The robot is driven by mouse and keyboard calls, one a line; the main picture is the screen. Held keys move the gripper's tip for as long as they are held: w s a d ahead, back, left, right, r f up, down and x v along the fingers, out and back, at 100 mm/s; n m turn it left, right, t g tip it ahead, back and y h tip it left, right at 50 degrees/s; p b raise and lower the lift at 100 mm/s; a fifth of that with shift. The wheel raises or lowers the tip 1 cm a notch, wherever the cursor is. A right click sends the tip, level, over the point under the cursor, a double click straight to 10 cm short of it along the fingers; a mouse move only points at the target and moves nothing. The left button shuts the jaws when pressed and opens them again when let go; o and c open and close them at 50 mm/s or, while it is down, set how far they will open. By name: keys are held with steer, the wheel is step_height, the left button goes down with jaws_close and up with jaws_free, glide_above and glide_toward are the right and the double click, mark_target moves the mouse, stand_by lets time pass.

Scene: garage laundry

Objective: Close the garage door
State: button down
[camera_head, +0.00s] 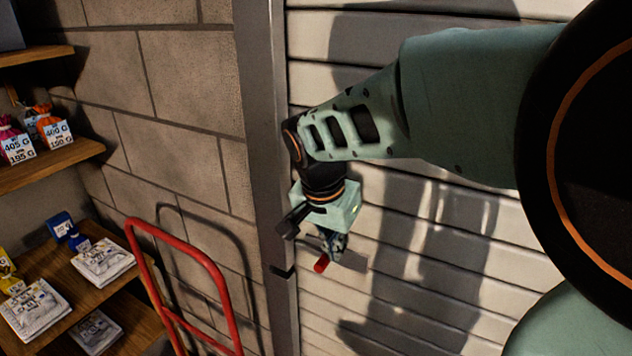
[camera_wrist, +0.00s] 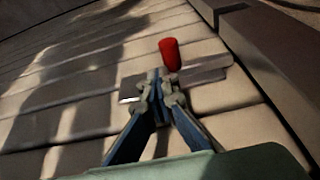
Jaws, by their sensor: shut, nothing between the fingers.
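The garage door (camera_head: 465,245) is a pale slatted shutter that fills the right part of the head view, behind my arm. It also shows in the wrist view (camera_wrist: 60,110). A red handle (camera_head: 321,264) on a flat metal plate sits on the door near its left edge. In the wrist view the red handle (camera_wrist: 170,54) stands up just beyond my fingertips. My gripper (camera_head: 335,245) is shut and empty, close to the plate. In the wrist view my gripper (camera_wrist: 160,88) has its fingertips together in front of the plate. I cannot tell whether they touch it.
A metal door frame (camera_head: 265,180) runs beside the door, with a block wall (camera_head: 180,100) to its left. A red hand truck (camera_head: 215,285) leans near the wall. Wooden shelves (camera_head: 60,168) with several bags and boxes stand at the far left.

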step_height(320, 180, down, 8)
steer(key=b, duration=0.4)
steer(key=shift+r+b, duration=0.25)
steer(key=shift+b, duration=0.15)
steer(key=shift+s+r, duration=0.1)
steer(key=shift+r, duration=0.1)
